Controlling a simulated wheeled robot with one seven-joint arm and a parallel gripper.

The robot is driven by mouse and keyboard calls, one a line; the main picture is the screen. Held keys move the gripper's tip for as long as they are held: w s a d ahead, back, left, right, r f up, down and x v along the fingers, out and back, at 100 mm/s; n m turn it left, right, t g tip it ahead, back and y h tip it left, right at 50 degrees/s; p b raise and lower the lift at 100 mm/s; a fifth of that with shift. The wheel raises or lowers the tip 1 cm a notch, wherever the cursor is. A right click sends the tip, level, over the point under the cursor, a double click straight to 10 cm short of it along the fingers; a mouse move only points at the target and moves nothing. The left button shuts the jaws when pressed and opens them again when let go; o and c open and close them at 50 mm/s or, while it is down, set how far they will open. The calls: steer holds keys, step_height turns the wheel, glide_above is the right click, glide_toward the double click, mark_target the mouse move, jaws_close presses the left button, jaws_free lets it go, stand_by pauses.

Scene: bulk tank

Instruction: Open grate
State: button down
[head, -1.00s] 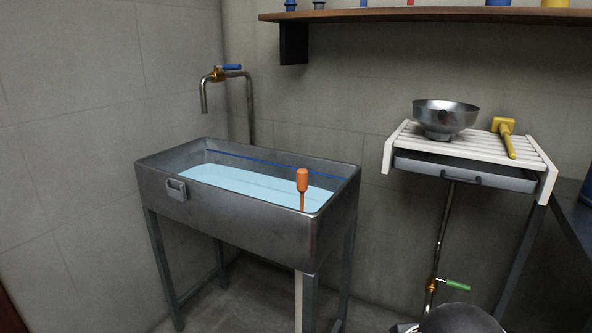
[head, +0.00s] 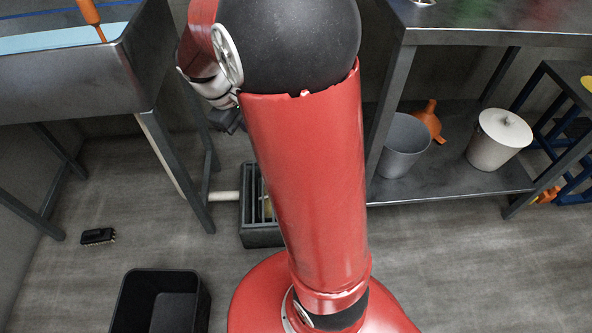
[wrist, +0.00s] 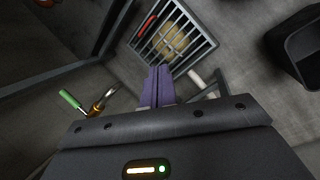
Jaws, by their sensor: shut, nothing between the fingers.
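The grate (wrist: 203,45) shows at the top of the wrist view as a panel of parallel dark bars in a frame, over a box. It appears closed. A yellowish lump (wrist: 177,38) and a red strip (wrist: 147,27) show between or beside the bars. My gripper (wrist: 160,70) has its purple fingers shut together and empty. Its tips point at the near edge of the grate; I cannot tell if they touch. In the head view the grated box (head: 262,238) stands on the floor, partly hidden behind my red arm column.
A white pipe (head: 224,196) runs to the box from the left. A steel tank (head: 62,72) stands left, a workbench with a lower shelf (head: 455,182) right. A black bin (head: 121,312) and a brush (head: 98,236) are on the floor.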

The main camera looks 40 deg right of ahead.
steer(key=w+d+f+n+g+h+b, duration=0.1)
steer(key=w+d+f+n+h, duration=0.1)
steer(key=f, duration=0.8)
steer(key=w+d+f+n+g+h+b, duration=0.1)
steer(key=d+f, duration=0.3)
steer(key=f, duration=0.5)
steer(key=w+d+f+n+g+h+b, duration=0.1)
steer(key=w+d+f+n+g+h, duration=0.2)
steer(key=f, duration=0.7)
steer(key=shift+w+d+f+n, duration=0.1)
steer(key=shift+w+f+n, duration=0.2)
steer(key=shift+f+n, duration=0.1)
steer(key=shift+s+d+f, duration=0.2)
steer(key=shift+d+f, duration=0.2)
steer(key=shift+f, duration=0.05)
steer(key=x, duration=0.9)
steer(key=shift+d+b, duration=0.2)
steer(key=shift+b, duration=0.1)
steer(key=shift+r, duration=0.2)
steer(key=shift+w+a+r+h, duration=0.1)
steer(key=shift+a+r+h, duration=0.15)
steer(key=shift+r+h, duration=0.55)
steer(key=w+a+r+g+h, duration=0.3)
steer(key=a+r+h, duration=0.1)
steer(key=r, duration=0.7)
steer(key=shift+w+a+b, duration=0.25)
steer(key=shift+a+b, duration=0.1)
steer(key=shift+a, duration=0.5)
